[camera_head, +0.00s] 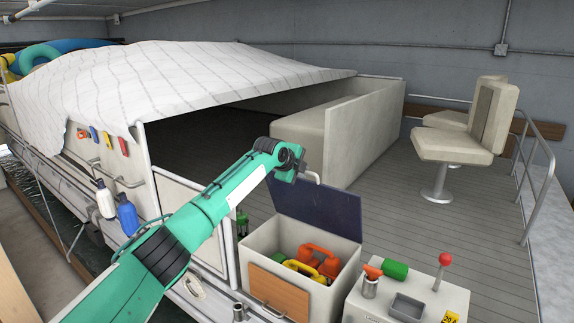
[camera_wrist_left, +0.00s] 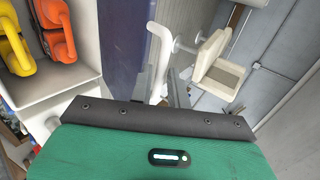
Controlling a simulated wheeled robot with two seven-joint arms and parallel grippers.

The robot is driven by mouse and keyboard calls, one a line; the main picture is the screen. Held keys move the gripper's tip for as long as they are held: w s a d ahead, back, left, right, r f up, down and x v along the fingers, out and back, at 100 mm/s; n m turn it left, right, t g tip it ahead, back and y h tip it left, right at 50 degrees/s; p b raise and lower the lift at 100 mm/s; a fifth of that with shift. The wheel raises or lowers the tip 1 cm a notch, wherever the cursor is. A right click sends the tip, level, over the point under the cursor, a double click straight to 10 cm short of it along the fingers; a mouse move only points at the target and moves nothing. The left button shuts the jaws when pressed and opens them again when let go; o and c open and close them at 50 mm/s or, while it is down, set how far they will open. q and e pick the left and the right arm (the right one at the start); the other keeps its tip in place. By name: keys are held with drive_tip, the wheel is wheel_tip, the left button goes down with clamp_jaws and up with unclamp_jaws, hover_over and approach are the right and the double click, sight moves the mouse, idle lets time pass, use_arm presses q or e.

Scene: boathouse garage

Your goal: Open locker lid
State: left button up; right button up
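The locker (camera_head: 346,273) is a pale box on the boat deck with a wooden panel on its front. Its dark blue lid (camera_head: 318,212) stands raised along the back, open and close to upright; it also shows in the left wrist view (camera_wrist_left: 122,45). Orange (camera_head: 325,262) and yellow (camera_head: 306,268) items lie inside. My right gripper is not in view.
Right of the locker stands a white console (camera_head: 380,305) with a red-knobbed lever (camera_head: 445,260), a green cylinder (camera_head: 395,269) and a grey tray (camera_head: 407,307). A beige bench (camera_head: 365,135) stands behind. Swivel seats (camera_head: 455,147) and a railing (camera_head: 540,150) are at right. The deck between is clear.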

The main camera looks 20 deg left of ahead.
use_arm(q)
drive_tip(key=b+v, duration=0.4)
drive_tip(key=v, duration=0.7)
drive_tip(key=shift+s+a, duration=0.15)
drive_tip(key=shift+s, duration=0.05)
